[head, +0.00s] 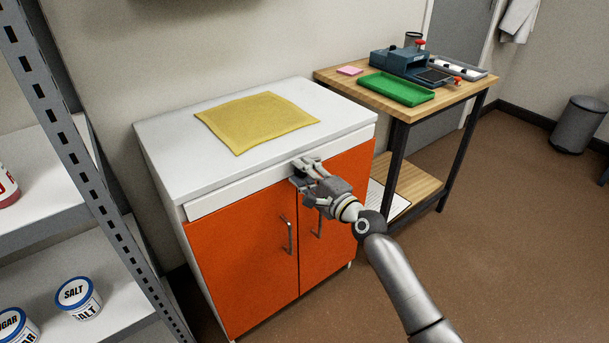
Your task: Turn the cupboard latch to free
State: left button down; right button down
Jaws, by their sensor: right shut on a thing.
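The orange cupboard (245,262) has two doors with metal handles, and both doors look closed. My right gripper (298,172) is at the white strip above the doors, near the line where they meet. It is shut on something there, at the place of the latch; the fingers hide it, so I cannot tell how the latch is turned. The left door handle (287,235) is in plain view. The right door handle (319,222) shows below my gripper. My left gripper is not in view.
A yellow cloth (257,122) lies on the white cupboard top (172,158). A wooden bench (349,86) with a green tray (396,90) and a blue device stands at the back right. A metal shelf (84,150) with tins is at the left.

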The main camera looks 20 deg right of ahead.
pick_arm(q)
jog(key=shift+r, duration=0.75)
pick_arm(e)
jog(key=shift+f+n, duration=0.15)
jog(key=shift+n, duration=1.05)
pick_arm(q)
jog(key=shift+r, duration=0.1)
pick_arm(e)
jog(key=c, duration=1.1)
grip_release()
jog(key=shift+o, duration=0.2)
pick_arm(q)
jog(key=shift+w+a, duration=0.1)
pick_arm(e)
jog(key=shift+s, duration=0.1)
jog(key=v, duration=1.2)
